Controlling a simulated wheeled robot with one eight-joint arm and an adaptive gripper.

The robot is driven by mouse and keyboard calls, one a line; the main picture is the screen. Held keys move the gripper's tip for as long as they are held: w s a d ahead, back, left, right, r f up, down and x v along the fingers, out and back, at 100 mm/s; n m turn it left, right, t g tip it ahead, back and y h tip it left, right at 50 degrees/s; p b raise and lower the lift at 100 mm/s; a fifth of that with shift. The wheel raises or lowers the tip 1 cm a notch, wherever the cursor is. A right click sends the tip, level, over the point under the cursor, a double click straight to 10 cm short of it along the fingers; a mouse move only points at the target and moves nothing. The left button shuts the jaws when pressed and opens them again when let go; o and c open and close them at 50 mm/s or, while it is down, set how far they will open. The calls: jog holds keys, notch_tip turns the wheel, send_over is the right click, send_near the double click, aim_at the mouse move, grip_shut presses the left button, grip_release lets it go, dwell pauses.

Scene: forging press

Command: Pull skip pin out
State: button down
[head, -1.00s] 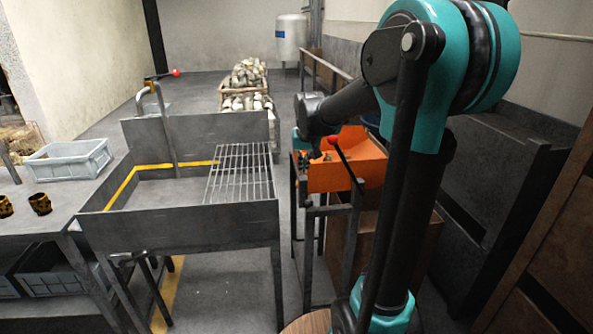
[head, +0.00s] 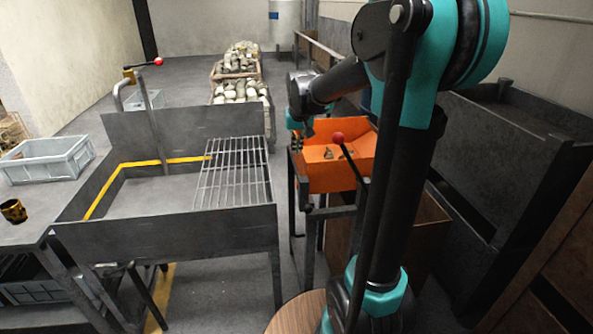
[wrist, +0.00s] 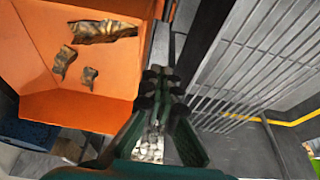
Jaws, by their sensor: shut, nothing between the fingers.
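The orange skip (head: 330,172) sits on a dark stand right of the steel sink, and holds a few brownish metal pieces. In the wrist view the skip (wrist: 80,107) fills the upper left, with its pieces inside. My gripper (wrist: 158,78) is shut and empty, beside the skip's edge and over the gap between skip and sink grate. In the head view my gripper (head: 302,134) is above the skip's far left edge, partly hidden by my wrist. A red-knobbed lever (head: 338,137) rises in front of the skip. I cannot make out the skip pin for certain.
The steel sink (head: 160,232) with a wire grate (head: 232,172) stands to the left. A dark trough (head: 520,140) stands to the right. Crates of stones (head: 238,90) stand behind. A grey bin (head: 45,160) is at far left.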

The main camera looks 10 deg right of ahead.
jog(key=shift+f, duration=0.15)
notch_tip(320, 180, down, 9)
jog(key=shift+s, duration=0.4)
dwell(0.5)
jog(key=shift+f, duration=0.1)
jog(key=shift+s, duration=2.65)
jog(key=v, duration=1.2)
jog(key=shift+w, duration=0.2)
jog(key=shift+s, duration=0.1)
